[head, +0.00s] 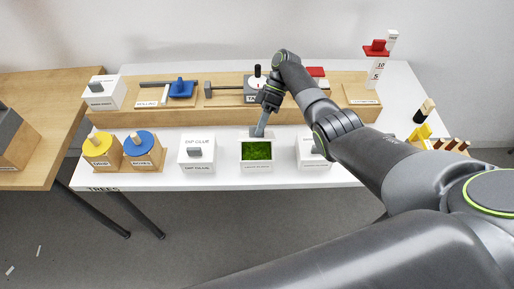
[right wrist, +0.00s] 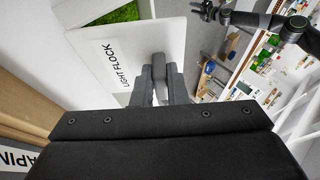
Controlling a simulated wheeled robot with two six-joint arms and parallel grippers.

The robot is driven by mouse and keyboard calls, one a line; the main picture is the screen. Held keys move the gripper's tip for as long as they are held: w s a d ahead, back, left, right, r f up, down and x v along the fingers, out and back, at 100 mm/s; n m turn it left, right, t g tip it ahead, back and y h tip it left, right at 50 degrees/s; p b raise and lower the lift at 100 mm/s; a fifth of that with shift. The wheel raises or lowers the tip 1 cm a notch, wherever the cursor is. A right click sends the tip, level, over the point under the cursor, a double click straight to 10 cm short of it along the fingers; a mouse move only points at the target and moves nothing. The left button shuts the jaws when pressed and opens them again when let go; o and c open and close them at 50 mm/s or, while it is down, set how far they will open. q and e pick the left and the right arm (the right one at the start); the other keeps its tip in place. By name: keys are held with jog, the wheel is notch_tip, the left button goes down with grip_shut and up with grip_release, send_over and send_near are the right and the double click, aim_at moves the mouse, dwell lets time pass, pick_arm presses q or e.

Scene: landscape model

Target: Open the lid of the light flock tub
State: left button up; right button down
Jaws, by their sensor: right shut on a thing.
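The light flock tub (head: 257,164) is a white box near the front edge of the white table, with bright green flock (head: 257,151) showing inside its uncovered top. The flock also shows at the top of the right wrist view (right wrist: 118,16). Its white lid (right wrist: 170,36), labelled LIGHT FLOCK, is swung up toward the back of the tub. My right gripper (head: 264,118) is behind and above the opening, shut on the lid's grey handle (right wrist: 158,66). My left gripper (right wrist: 207,11) shows small in the right wrist view; its jaws are unclear.
White lidded tubs stand left (head: 197,165) and right (head: 307,164) of the flock tub, the right one partly behind my arm. Yellow (head: 97,146) and blue (head: 140,143) round-topped pieces sit further left. A wooden rack (head: 180,117) with tools runs behind.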

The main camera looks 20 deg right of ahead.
dwell(0.3)
jog(key=shift+w, duration=0.1)
jog(key=shift+w+d+g+b, duration=0.1)
jog(key=shift+w+g+b, duration=0.1)
jog(key=shift+g+b, duration=0.25)
jog(key=shift+w+y+b, duration=0.25)
jog(key=shift+y+b, duration=0.05)
jog(key=shift+b, duration=0.2)
jog(key=shift+w+d+r+g+b, duration=0.1)
jog(key=shift+r+g+b, duration=0.1)
jog(key=shift+g+b, duration=0.2)
jog(key=shift+r, duration=0.1)
